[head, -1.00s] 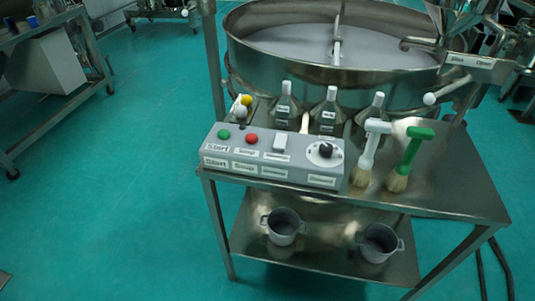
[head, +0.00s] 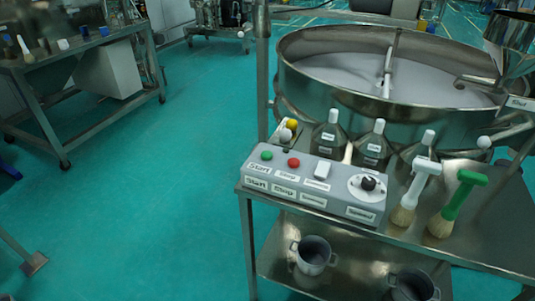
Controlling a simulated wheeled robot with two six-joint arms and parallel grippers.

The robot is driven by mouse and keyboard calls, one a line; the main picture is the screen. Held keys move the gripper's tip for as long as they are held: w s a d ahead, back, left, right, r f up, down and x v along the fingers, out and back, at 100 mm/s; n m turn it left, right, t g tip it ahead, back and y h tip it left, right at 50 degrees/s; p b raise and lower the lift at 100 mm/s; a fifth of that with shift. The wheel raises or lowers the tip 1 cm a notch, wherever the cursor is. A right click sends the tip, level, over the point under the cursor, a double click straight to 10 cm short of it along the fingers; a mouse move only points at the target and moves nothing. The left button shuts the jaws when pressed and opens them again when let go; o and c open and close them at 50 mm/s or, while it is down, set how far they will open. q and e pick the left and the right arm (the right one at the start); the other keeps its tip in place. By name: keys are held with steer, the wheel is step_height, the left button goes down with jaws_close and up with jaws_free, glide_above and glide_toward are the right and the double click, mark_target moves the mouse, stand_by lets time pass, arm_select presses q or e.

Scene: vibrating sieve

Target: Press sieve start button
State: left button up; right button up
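The grey control box (head: 312,188) sits on the front left of a steel table in the head view. Its green start button (head: 266,155) is at the left end of the top, above a "Start" label. A red stop button (head: 294,162) is to its right, then a white switch (head: 322,169) and a black knob (head: 368,183). The round steel sieve (head: 390,75) stands behind the box. Neither of my grippers is in view.
Another table (head: 90,42) is at the far left. The green floor (head: 130,210) between is clear.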

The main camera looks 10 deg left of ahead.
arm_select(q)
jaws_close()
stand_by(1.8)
